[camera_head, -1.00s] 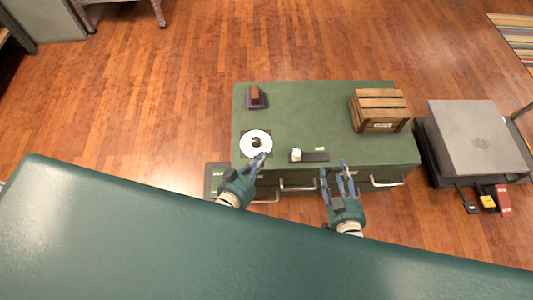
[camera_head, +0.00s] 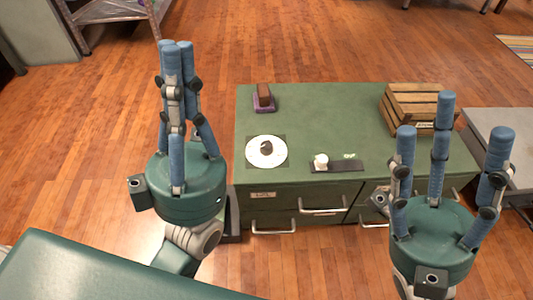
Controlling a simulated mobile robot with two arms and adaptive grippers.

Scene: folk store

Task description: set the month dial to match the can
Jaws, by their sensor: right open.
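A white round dial (camera_head: 255,157) with a dark knob (camera_head: 266,147) in its middle lies on the left part of the green cabinet top. Its markings are too small to read. I cannot make out a can for certain; a small white piece (camera_head: 320,161) stands on a dark strip right of the dial. My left gripper (camera_head: 175,45) is raised left of the cabinet, its fingers drawn together, with nothing seen between them. My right gripper (camera_head: 447,120) is open and empty, in front of the cabinet's right part in the picture.
A brown block on a purple base (camera_head: 264,98) stands at the cabinet's back left. A wooden crate (camera_head: 415,100) is at the back right. The green cabinet (camera_head: 335,115) has drawers with handles in front. A grey box (camera_head: 500,135) stands right of it.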

